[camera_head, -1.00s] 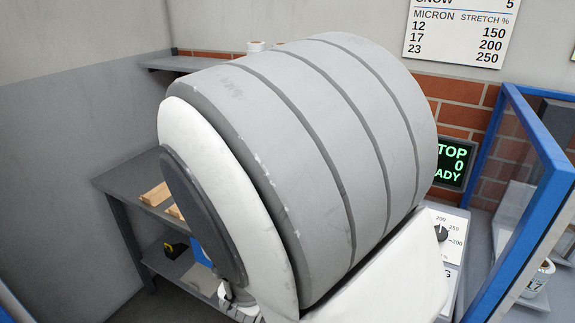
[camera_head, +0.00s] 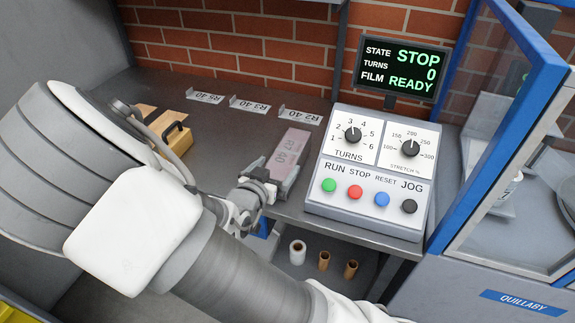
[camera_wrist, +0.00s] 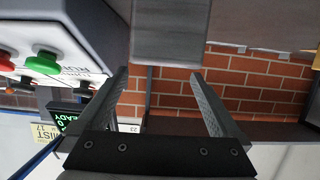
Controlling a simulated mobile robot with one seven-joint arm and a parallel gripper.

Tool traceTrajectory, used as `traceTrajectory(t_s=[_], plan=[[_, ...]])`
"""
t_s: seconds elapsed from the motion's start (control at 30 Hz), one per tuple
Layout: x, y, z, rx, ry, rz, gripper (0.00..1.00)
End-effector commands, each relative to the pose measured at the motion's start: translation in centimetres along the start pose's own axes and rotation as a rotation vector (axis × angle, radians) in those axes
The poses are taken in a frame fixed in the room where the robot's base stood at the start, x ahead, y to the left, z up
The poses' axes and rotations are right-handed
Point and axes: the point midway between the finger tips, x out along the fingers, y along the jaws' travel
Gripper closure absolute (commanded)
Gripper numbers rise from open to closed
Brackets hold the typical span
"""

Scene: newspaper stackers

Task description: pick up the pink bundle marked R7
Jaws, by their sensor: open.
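The pink bundle (camera_head: 289,147) marked R7 40 lies on the grey bench in the head view, left of the control box, with its pink face up. My gripper (camera_head: 262,182) is at its near left end, overlapping that end in the picture. In the upside-down wrist view, my gripper (camera_wrist: 162,78) has its two fingers spread with nothing between them. A plain grey block (camera_wrist: 170,32), seemingly the bundle's end, sits just beyond the fingertips. Whether a finger touches it cannot be told. No R7 mark shows in the wrist view.
The control box (camera_head: 371,171) stands close to the bundle's right. Cards marked R5, R3 and R2 (camera_head: 301,116) are at the bench's back. A blue-framed clear door (camera_head: 507,130) is at right. Small rolls (camera_head: 324,261) stand below.

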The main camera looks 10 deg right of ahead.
Motion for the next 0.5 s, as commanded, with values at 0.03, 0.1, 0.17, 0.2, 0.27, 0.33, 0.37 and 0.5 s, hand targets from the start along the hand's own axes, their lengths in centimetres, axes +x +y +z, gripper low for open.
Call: traceTrajectory(t_s=[0.03,0.1,0.17,0.2,0.27,0.33,0.37,0.5], plan=[[0.9,0.1,0.2,0.0,0.002,0.003,0.0],[1.6,0.0,0.1,0.001,0.001,0.002,0.0],[2.0,0.0,0.1,0.001,0.0,0.001,0.0],[2.1,0.0,0.1,0.001,-0.001,0.001,0.0],[2.5,0.0,0.1,0.001,0.0,0.001,0.0],[3.2,-0.1,0.3,0.0,0.001,0.001,0.0],[3.7,-0.1,0.5,-0.001,0.001,0.001,0.0],[5.9,-0.2,0.7,0.001,0.001,0.003,0.0]])
